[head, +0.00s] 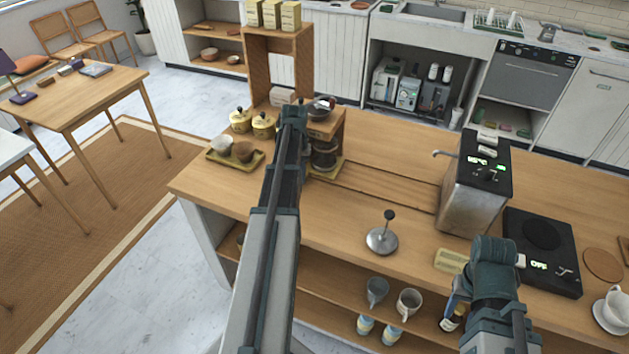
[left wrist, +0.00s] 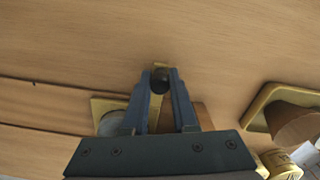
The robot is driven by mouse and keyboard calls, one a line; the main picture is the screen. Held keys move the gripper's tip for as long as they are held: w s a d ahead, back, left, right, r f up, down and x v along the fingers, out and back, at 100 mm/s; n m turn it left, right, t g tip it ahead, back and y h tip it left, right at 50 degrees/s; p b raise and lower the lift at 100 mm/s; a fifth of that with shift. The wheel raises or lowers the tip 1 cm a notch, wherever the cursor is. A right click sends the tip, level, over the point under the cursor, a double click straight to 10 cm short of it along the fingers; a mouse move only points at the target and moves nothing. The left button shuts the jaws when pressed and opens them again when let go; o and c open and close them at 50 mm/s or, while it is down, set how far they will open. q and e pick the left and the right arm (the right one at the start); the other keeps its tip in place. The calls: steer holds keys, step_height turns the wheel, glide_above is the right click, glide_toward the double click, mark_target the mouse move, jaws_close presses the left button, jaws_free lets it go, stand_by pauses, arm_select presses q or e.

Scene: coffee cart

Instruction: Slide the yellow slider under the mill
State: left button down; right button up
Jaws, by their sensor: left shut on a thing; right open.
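The mill (head: 325,150) is a wooden stand with a dark bowl on top and a dark jar in its lower part, behind my left arm. The yellow slider shows as a yellow plate at the foot of the mill (head: 334,174), under the jar. In the left wrist view a yellow plate (left wrist: 97,105) with a grey round thing on it lies left of the fingers. My left gripper (left wrist: 160,85) is shut on a dark knob with a bit of yellow beside it; the fingers hide how it joins the plate. My right gripper (head: 515,262) is open at lower right, fingers mostly hidden.
A yellow tray with cups (head: 225,160) and yellow pots (head: 240,120) stand left of the mill. A tamper (head: 382,240), a metal machine (head: 475,190) and a black scale (head: 545,245) stand to the right. The counter in front of the mill is clear.

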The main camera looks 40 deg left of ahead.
arm_select(q)
steer(key=shift+s+a, duration=0.2)
steer(key=shift+a, duration=0.6)
steer(key=shift+s+a, duration=0.15)
steer(key=shift+a, duration=0.6)
steer(key=c, duration=0.7)
jaws_free()
steer(key=shift+a, duration=0.15)
steer(key=shift+r+p, duration=0.8)
step_height(320, 180, up, 12)
steer(key=p, duration=1.2)
steer(key=shift+r, duration=0.15)
